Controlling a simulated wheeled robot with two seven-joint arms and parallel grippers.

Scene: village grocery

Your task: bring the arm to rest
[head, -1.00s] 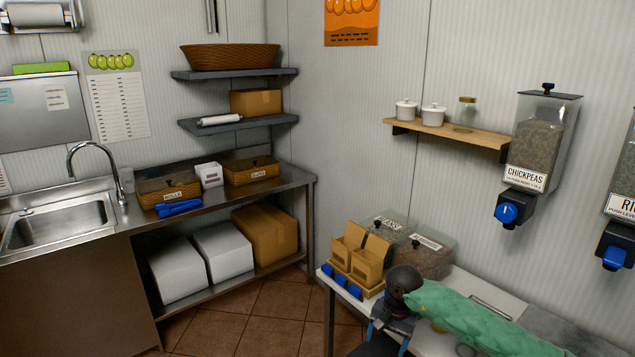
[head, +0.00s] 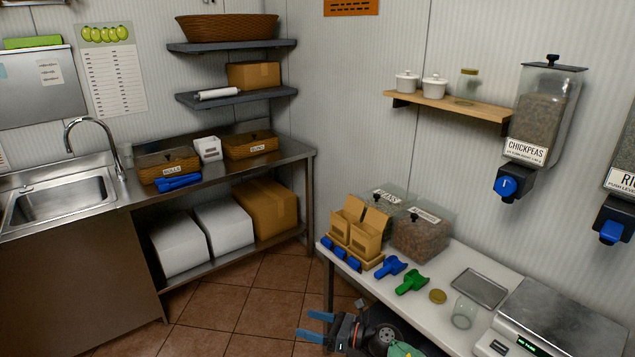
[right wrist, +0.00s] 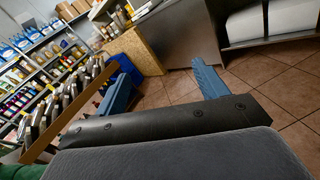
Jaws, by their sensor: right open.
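My right gripper (head: 312,326) shows at the bottom of the head view, low in front of the white table, over the tiled floor. Its two blue fingers point left and stand apart, with nothing between them. In the right wrist view the same open gripper (right wrist: 160,72) has its blue fingers spread wide, with only the floor and cabinet fronts beyond them. Most of my right arm is cut off by the bottom edge of the head view. My left gripper is not in view.
The white table (head: 408,310) holds bins, a blue scoop (head: 390,266), a green scoop (head: 411,282), a glass jar (head: 464,312) and a scale (head: 550,325). A steel counter (head: 215,180) with a sink stands at left. The tiled floor (head: 240,300) between them is clear.

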